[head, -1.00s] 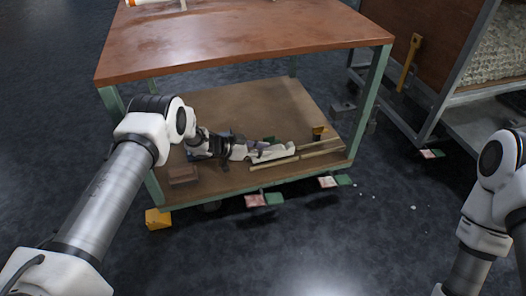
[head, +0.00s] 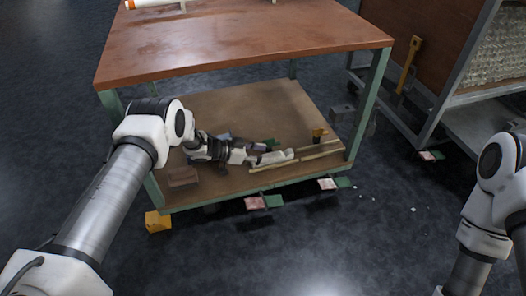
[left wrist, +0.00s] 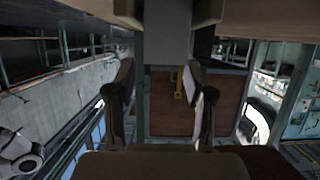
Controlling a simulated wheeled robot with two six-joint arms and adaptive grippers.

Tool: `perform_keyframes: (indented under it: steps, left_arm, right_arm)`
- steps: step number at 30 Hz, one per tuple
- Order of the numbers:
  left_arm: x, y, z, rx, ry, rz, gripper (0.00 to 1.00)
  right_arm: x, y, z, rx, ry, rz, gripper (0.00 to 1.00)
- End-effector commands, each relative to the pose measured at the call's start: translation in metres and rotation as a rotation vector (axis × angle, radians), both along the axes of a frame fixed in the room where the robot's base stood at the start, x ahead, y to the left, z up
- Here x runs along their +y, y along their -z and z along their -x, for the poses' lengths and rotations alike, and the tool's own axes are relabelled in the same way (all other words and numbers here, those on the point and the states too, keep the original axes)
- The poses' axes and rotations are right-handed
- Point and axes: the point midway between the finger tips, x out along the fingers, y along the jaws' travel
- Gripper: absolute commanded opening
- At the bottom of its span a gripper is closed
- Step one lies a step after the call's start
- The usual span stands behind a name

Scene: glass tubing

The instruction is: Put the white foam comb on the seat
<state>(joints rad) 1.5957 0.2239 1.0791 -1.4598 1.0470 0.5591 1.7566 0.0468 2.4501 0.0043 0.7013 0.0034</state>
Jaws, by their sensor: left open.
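A white piece (head: 272,158), which looks like the white foam comb, lies low on the cart's lower shelf, just left of two pale wooden strips (head: 274,166). My left arm reaches in under the tabletop. My left gripper (head: 248,150) is at the white piece's left end; whether they touch is unclear. In the left wrist view its two dark fingers stand apart (left wrist: 162,95), with no object clearly held between them. A small pale patch shows beside the right finger. I cannot tell which surface is the seat. My right gripper is outside the view.
The brown tabletop (head: 245,45) roofs the lower shelf (head: 215,105), with green legs at the corners. A brown block (head: 183,177) lies front left and a yellow-brown block (head: 319,135) at the right. Another cart stands at the right.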

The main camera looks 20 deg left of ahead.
Motion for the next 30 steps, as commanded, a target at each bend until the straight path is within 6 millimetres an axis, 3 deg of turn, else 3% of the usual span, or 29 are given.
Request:
perform_keyframes:
  steps: [1,3,9,30]
  left_arm:
    - [0.012,-0.012,0.006,0.002,-0.007,0.001,0.53]
    - [0.024,-0.02,0.014,0.001,-0.007,0.001,0.53]
    - [0.05,-0.03,0.031,-0.001,-0.005,0.001,0.53]
    - [0.054,-0.029,0.034,-0.003,-0.004,0.002,0.53]
  right_arm:
    - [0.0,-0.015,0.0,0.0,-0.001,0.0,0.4]
    - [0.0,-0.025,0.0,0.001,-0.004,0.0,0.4]
    - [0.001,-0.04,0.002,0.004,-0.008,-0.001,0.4]
    - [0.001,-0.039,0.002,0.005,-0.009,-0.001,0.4]
